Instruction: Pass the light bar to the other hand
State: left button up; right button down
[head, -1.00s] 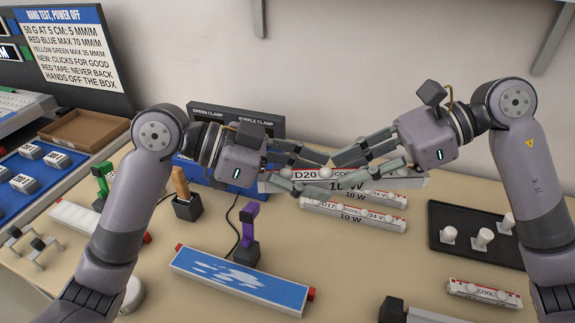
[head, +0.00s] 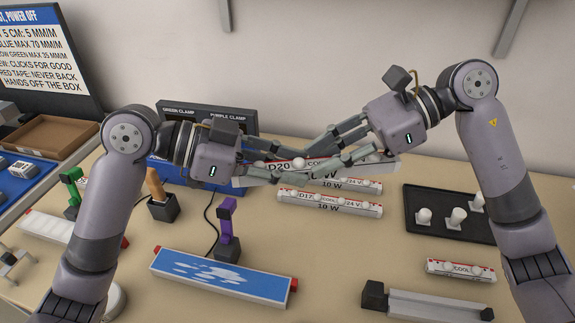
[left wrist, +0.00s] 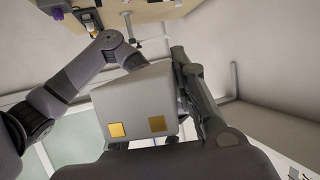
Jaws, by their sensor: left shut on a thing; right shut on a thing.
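The light bar (head: 270,168), white with red ends and marked D20 COOL, is held raised over the table in the head view. My left gripper (head: 290,163) is shut on it from the left. My right gripper (head: 318,158) is shut on it from the right. Their fingers overlap closely around the bar's middle and hide part of it.
Below the held bar lie another 10 W bar (head: 350,185) and the D17 bar (head: 330,203). A blue panel (head: 222,278) and a purple clamp (head: 227,225) stand in front. A black tray (head: 415,200) with white pegs is at right. A rail (head: 435,305) lies front right.

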pick_arm(q)
grip_shut()
pick_arm(e)
jog(key=c, duration=1.2)
grip_release()
jog(key=shift+d, duration=0.1)
